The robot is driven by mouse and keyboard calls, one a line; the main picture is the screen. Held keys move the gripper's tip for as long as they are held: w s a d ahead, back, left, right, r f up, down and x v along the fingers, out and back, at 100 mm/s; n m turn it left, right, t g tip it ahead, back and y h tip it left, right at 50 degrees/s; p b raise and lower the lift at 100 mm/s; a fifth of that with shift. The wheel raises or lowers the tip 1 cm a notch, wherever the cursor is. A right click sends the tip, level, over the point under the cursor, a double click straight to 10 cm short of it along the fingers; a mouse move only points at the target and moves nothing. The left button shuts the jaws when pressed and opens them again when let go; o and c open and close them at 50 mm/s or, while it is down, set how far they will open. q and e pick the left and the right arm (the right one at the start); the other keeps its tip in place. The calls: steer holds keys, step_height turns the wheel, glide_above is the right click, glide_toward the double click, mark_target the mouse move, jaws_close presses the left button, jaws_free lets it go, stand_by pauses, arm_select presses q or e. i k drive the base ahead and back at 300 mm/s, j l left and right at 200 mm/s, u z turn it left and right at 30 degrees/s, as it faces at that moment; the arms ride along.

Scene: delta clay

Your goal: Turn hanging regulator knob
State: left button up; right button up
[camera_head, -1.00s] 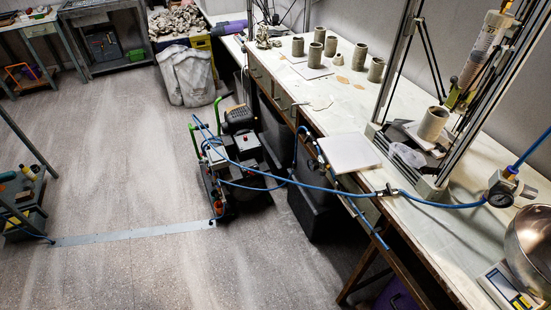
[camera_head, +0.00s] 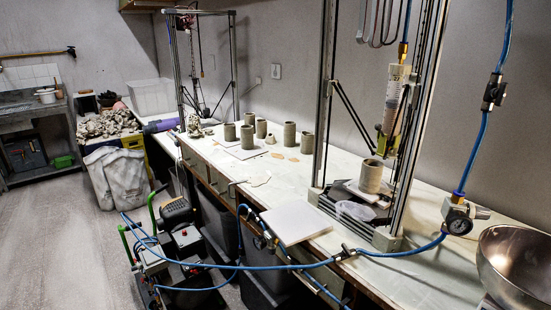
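The regulator (camera_head: 457,214) hangs on a blue air hose at the right of the head view. It has a round dark-rimmed gauge with a white face, and a metal part sticks out to its right. I cannot tell for sure which part is the knob. The blue hose (camera_head: 479,145) runs up from the regulator to an inline valve (camera_head: 493,92). Another hose length (camera_head: 405,252) leaves it low on the left. Neither of my grippers is in view.
A metal bowl (camera_head: 520,262) stands close at the right front. A delta printer frame (camera_head: 325,110) with a clay cylinder (camera_head: 371,177) stands left of the regulator. A white board (camera_head: 295,222) lies on the worktable (camera_head: 425,284). A compressor (camera_head: 177,248) stands on the floor.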

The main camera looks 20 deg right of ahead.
mark_target(482, 214)
steer(key=z, duration=1.7)
steer(key=l+u, duration=0.2)
steer(key=l, duration=0.25)
steer(key=k+l+u, duration=0.2)
steer(key=l, duration=0.2)
steer(key=l+u, duration=0.15)
steer(key=l, duration=0.25)
steer(key=k+l+u, duration=0.2)
steer(key=l, duration=0.2)
steer(key=k+l+u, duration=0.2)
steer(key=l, duration=0.15)
